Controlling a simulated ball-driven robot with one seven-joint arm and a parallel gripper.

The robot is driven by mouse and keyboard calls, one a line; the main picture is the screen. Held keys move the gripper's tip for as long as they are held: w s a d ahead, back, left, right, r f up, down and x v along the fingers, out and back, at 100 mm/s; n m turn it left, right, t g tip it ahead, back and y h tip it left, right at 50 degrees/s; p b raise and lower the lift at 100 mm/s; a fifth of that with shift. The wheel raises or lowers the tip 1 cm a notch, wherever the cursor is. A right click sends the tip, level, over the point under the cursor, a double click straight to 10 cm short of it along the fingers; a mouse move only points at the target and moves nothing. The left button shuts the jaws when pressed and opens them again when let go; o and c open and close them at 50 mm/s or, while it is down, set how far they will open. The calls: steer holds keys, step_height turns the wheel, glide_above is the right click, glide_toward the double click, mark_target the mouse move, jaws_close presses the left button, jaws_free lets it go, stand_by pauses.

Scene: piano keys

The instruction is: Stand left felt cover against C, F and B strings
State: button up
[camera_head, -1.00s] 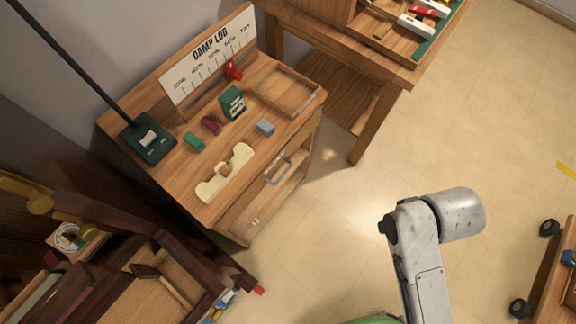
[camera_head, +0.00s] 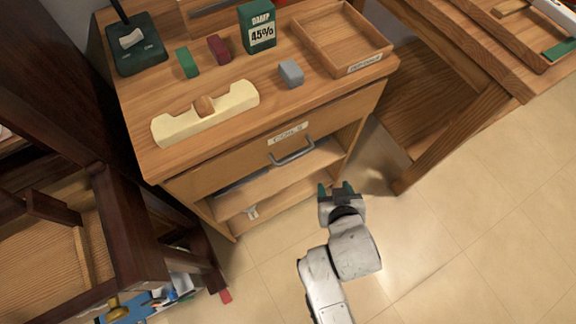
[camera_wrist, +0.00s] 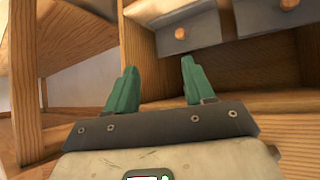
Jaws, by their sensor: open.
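In the wrist view, two grey slabs with round wooden knobs, a left one (camera_wrist: 200,38) and a right one (camera_wrist: 283,24), sit in a wooden opening beyond my fingers. I cannot tell whether these are felt covers. My gripper (camera_head: 336,187) is in front of the cabinet (camera_head: 265,139), near its open lower shelf. Its green fingers are apart with nothing between them, as the wrist view shows (camera_wrist: 158,80). No C, F or B strings can be made out in these frames.
The cabinet has a handled drawer (camera_head: 292,153). On its top are a cream holder (camera_head: 232,99), grey block (camera_head: 291,73), green block (camera_head: 187,63), humidity box (camera_head: 257,28) and tray (camera_head: 318,50). A wooden bench (camera_head: 440,150) stands right, dark furniture left. Floor (camera_head: 455,245) is clear.

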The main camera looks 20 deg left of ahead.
steer(key=s+a+f+n+y+b, duration=0.2)
steer(key=s+a+f+y+b, duration=0.15)
steer(key=a+f+b, duration=0.45)
steer(key=s+a+f+n+y+b, duration=0.2)
steer(key=a+f+n+y+b, duration=0.15)
steer(key=a, duration=0.95)
steer(key=shift+m, duration=0.35)
steer(key=b+x, duration=0.3)
steer(key=x, duration=0.4)
steer(key=shift+r+b, duration=0.15)
steer(key=shift+b, duration=0.2)
steer(key=shift+w+a, duration=0.45)
steer(key=shift+a, duration=0.1)
steer(key=shift+c, duration=0.4)
jaws_close()
